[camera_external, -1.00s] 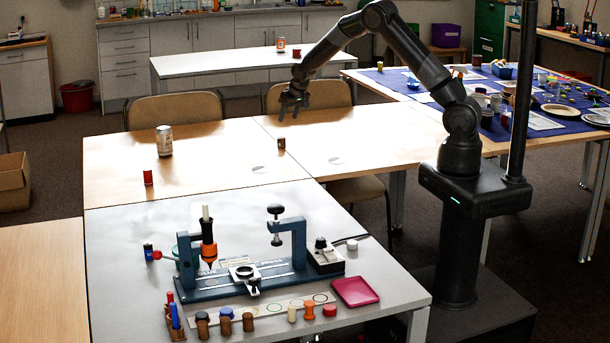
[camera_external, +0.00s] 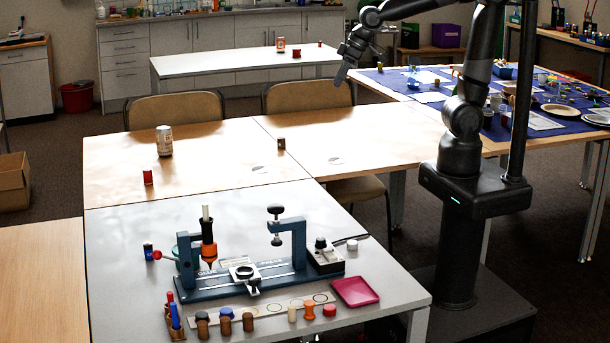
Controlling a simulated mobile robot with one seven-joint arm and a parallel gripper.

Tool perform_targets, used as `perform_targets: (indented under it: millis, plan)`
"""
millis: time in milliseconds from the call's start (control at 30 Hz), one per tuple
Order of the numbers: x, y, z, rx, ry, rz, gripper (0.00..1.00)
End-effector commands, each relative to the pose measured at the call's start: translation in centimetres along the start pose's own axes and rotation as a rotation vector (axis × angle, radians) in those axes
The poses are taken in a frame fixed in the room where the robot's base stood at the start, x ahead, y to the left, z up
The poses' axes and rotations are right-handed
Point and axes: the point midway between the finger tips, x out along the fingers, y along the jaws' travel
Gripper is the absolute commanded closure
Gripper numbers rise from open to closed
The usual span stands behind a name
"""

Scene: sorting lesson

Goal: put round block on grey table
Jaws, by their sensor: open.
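My gripper (camera_external: 341,80) is open and empty, raised in the air behind the far wooden table and pointing down. A small dark brown block, round-looking (camera_external: 281,143), stands upright on the wooden table (camera_external: 225,145), well apart from the gripper. A small red cylinder (camera_external: 148,177) stands on the same table at the left. The grey table (camera_external: 120,275) is in front. Several small cylinders, such as a red one (camera_external: 329,310) and a brown one (camera_external: 203,327), stand along its front edge. Which piece is the round block I cannot tell for certain.
A blue press fixture (camera_external: 255,275) and a pink tray (camera_external: 355,291) take up much of the grey table. A can (camera_external: 164,141) stands on the wooden table. A table with a blue cloth (camera_external: 470,75) holds many items at right. The grey table's back left is clear.

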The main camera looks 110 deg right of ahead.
Motion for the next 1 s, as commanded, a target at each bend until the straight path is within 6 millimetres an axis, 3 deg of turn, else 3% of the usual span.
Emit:
perform_targets:
  millis: [33,200,400,500,600,1000]
  plan:
    - [-1.4,-1.5,1.8,-0.050,0.007,-0.021,0.49]
    - [-4.5,-4.5,7.9,-0.201,0.010,-0.071,0.49]
    - [-6.5,-6.0,13.8,-0.340,0.016,-0.109,0.49]
    - [-6.9,-6.2,15.5,-0.379,0.016,-0.118,0.49]
    - [-7.0,-6.2,16.3,-0.398,0.017,-0.122,0.44]
    - [-7.0,-6.2,16.4,-0.401,0.016,-0.122,0.44]
